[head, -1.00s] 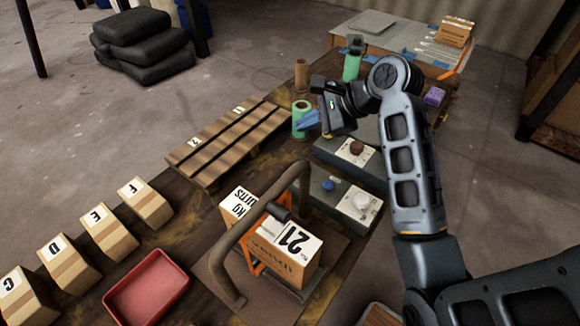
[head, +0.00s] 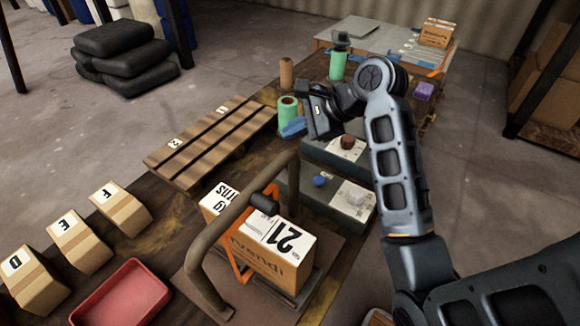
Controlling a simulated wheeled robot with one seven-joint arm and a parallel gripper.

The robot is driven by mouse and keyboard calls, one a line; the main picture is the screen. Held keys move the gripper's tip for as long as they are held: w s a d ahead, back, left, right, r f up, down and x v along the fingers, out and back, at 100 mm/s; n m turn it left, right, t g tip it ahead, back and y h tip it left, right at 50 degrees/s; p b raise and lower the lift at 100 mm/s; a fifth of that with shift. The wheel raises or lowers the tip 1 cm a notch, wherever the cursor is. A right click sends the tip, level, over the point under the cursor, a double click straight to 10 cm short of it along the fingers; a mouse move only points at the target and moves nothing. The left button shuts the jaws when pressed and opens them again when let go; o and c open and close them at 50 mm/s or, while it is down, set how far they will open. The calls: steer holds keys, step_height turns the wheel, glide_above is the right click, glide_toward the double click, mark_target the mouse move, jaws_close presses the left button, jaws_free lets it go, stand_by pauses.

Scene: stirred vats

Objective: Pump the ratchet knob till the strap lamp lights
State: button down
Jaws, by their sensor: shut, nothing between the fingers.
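Two grey control boxes stand beside the arched strapping frame (head: 207,262), right of it. The far one carries a brown knob (head: 347,142); the near one carries a blue button (head: 320,180) and a pale plate (head: 353,196). A black cylinder (head: 264,203) sits on the arch. I cannot tell for certain which of these is the ratchet knob, and I make out no lit lamp. A carton marked 21 (head: 268,255) stands under the arch.
A slatted pallet (head: 210,143), a red tray (head: 122,294) and cartons lettered D, E and F (head: 120,208) lie on the left.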

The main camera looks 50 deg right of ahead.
step_height(320, 180, down, 2)
steer(key=shift+f+b, duration=0.15)
steer(key=shift+b, duration=0.95)
steer(key=shift+f, duration=1.05)
steer(key=shift+f+p, duration=0.1)
steer(key=shift+p, duration=0.2)
steer(key=shift+f, duration=0.25)
steer(key=shift+f, duration=1.3)
stand_by(1.2)
steer(key=shift+r, duration=0.15)
steer(key=shift+r+p, duration=1.55)
steer(key=shift+p, duration=0.95)
